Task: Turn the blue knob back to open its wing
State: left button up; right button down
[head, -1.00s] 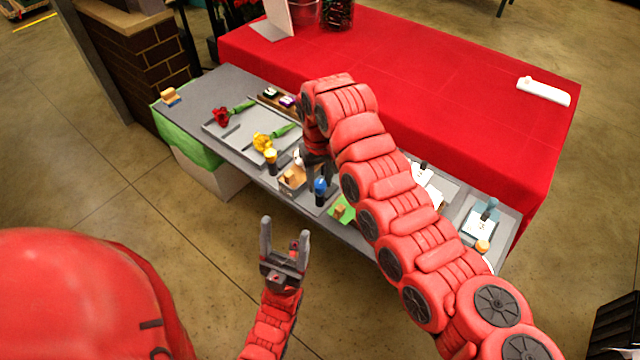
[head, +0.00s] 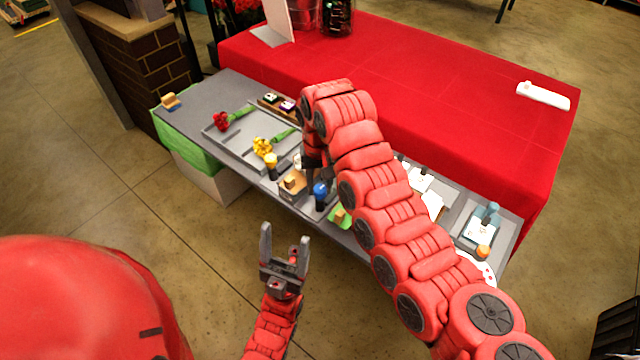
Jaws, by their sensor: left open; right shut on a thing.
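The blue knob (head: 320,189) stands on a dark post at the front edge of the grey table, right of a small wooden box. My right gripper (head: 318,176) reaches down to it from above and is shut on it; the fingertips are small and partly hidden, so the exact contact is hard to see. The wing of the knob cannot be made out. My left gripper (head: 286,246) is open and empty, low in front of the table, with its fingers pointing toward it.
A yellow knob (head: 271,161) and the wooden box (head: 292,185) stand left of the blue knob. A green mat (head: 341,216) lies to its right. A grey tray (head: 225,136) holds red and yellow flowers. A red-covered table (head: 450,85) stands behind. My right arm hides the table's middle.

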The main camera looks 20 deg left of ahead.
aim_at(319, 189)
jog(key=c, duration=0.5)
grip_release()
notch_tip(319, 189, up, 18)
jog(key=p, duration=0.1)
jog(key=shift+f, duration=0.25)
